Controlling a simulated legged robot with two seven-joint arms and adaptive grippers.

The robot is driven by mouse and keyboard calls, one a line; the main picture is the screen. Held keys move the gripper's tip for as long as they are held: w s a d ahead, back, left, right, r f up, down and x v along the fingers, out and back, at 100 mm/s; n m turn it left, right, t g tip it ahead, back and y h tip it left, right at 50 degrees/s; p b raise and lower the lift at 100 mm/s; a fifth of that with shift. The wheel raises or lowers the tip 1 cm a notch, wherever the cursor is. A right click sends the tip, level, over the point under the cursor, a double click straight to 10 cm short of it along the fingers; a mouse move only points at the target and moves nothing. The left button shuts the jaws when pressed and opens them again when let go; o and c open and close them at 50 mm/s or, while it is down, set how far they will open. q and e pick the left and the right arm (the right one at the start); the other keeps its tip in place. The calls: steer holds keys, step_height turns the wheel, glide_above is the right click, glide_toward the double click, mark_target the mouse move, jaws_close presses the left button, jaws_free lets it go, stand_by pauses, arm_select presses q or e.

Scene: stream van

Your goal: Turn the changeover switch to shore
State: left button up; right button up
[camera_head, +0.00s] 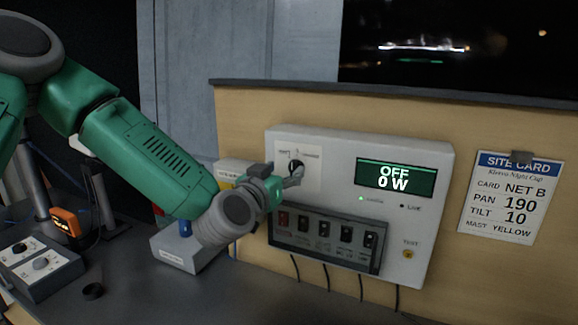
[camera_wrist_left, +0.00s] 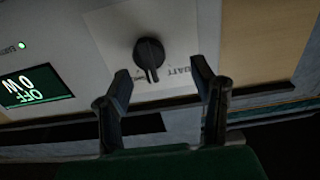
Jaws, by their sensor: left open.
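The changeover switch is a black rotary knob (camera_wrist_left: 149,56) on a pale square plate (camera_wrist_left: 120,28) in the left wrist view. In the head view the knob (camera_head: 296,165) sits at the upper left of the white power panel (camera_head: 345,146), partly hidden by my gripper. My left gripper (camera_head: 295,178) is open in front of the knob; in the wrist view its fingertips (camera_wrist_left: 160,75) stand either side of the knob's lower end, apart from it. A label reading BATT is partly visible beside the knob. The display (camera_head: 396,178) reads OFF, 0 W. My right gripper is not in view.
A row of breaker switches (camera_head: 325,237) lies under the knob, close below my gripper. A site card (camera_head: 510,197) hangs at right. A control box (camera_head: 40,265) and an orange device (camera_head: 66,222) stand at left. The desk front is mostly clear.

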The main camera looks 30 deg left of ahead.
mark_target(298, 165)
arm_select(q)
steer(key=shift+w+r, duration=0.1)
steer(key=shift+w, duration=0.6)
steer(key=shift+w+d, duration=0.25)
steer(key=shift+w, duration=0.05)
steer(key=shift+w+d+r, duration=0.1)
steer(key=shift+w+d, duration=0.1)
steer(key=shift+d, duration=0.05)
steer(key=shift+w+d, duration=0.15)
steer(key=shift+d, duration=0.2)
steer(key=shift+a, duration=0.25)
steer(key=c, duration=0.8)
steer(key=shift+a, duration=0.3)
steer(key=c, duration=0.3)
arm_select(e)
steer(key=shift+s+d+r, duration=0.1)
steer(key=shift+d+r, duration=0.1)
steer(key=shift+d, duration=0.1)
arm_select(q)
steer(key=shift+d, duration=0.25)
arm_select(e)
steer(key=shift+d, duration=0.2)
arm_select(q)
steer(key=shift+a, duration=0.1)
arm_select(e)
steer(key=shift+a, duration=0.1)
